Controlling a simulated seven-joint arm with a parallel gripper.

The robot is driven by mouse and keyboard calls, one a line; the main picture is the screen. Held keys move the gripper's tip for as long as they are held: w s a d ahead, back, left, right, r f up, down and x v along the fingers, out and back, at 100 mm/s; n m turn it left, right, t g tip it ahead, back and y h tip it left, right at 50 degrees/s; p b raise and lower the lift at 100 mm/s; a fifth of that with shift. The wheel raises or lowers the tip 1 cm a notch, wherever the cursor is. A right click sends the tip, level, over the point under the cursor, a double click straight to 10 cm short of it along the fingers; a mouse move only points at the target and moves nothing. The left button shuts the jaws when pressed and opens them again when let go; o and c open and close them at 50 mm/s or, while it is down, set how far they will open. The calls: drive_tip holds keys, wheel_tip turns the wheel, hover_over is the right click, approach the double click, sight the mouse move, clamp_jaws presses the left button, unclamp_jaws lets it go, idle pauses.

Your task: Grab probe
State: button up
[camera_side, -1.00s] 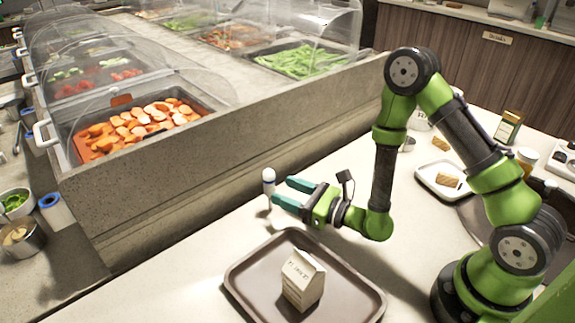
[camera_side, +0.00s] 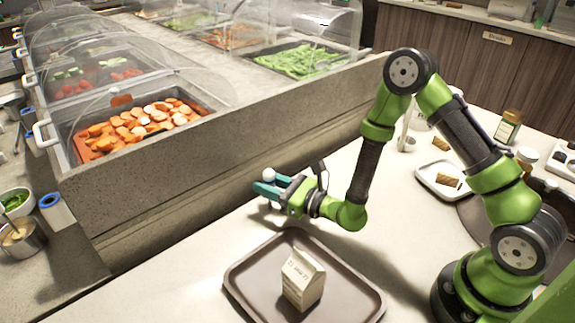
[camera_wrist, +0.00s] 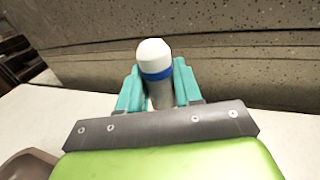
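The probe is a slim upright cylinder with a white rounded cap, a blue band and a grey body. It stands on the counter in the side view (camera_side: 268,174), its lower part hidden by my gripper, and fills the middle of the wrist view (camera_wrist: 155,62). My gripper (camera_side: 268,183) is low over the counter, with its two teal fingers on either side of the probe. In the wrist view (camera_wrist: 158,92) both fingers lie close along the body, below the blue band. I cannot tell whether they press on it.
A stone-faced serving counter (camera_side: 200,170) with covered food pans rises just behind the probe. A brown tray (camera_side: 345,285) with a small carton (camera_side: 302,280) lies in front of my gripper. A white plate (camera_side: 430,182) is at right. The counter between is clear.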

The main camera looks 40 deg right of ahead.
drive_tip(key=shift+c, duration=0.8)
drive_tip(key=shift+r, duration=0.1)
